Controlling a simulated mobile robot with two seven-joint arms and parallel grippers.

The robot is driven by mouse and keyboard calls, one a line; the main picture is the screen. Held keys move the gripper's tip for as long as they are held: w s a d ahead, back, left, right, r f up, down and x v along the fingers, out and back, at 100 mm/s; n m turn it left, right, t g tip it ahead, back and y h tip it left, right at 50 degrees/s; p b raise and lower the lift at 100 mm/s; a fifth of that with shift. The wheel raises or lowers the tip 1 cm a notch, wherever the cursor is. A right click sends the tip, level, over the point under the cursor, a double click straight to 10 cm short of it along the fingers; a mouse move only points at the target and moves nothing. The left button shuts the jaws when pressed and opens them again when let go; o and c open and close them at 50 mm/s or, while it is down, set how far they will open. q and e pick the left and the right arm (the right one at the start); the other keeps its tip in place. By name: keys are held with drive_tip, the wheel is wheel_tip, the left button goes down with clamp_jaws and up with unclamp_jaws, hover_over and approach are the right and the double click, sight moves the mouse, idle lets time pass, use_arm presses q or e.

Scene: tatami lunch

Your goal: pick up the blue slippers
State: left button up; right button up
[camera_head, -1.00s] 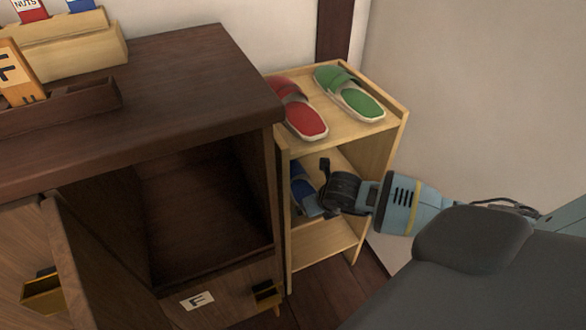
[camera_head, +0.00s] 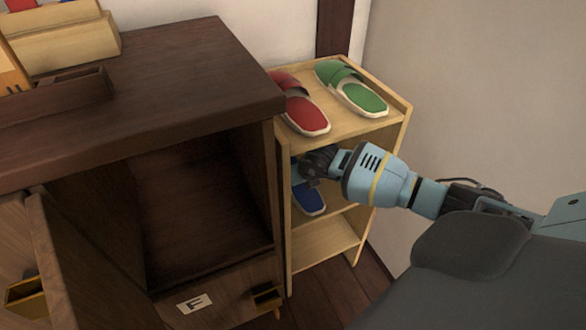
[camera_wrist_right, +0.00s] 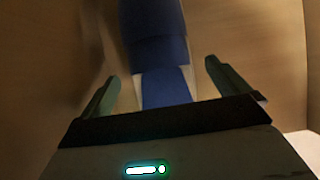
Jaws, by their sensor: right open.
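A blue slipper (camera_head: 309,199) lies on the middle shelf of the light wood rack, partly hidden behind my right gripper (camera_head: 305,165). In the right wrist view the blue slipper (camera_wrist_right: 160,50) runs up the middle of the picture, beyond and between the two fingers of my right gripper (camera_wrist_right: 160,82). The fingers are apart, one at each side of the slipper, and I see no grip on it. Whether a second blue slipper lies there cannot be told. My left gripper is not in view.
The light wood rack (camera_head: 399,125) holds a red slipper (camera_head: 305,115) and a green slipper (camera_head: 358,95) on top. Its lower shelf (camera_head: 325,243) looks empty. A dark wood cabinet (camera_head: 180,75) with an open compartment stands close on the left, and a wall on the right.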

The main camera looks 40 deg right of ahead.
drive_tip(key=shift+w+d, duration=0.15)
drive_tip(key=shift+w, duration=0.45)
drive_tip(key=shift+w+f+b, duration=0.25)
drive_tip(key=shift+f+b, duration=0.05)
drive_tip(key=shift+f, duration=0.2)
drive_tip(key=c, duration=1)
drive_tip(key=shift+c, duration=0.4)
drive_tip(key=shift+d+r, duration=0.1)
drive_tip(key=shift+d, duration=0.05)
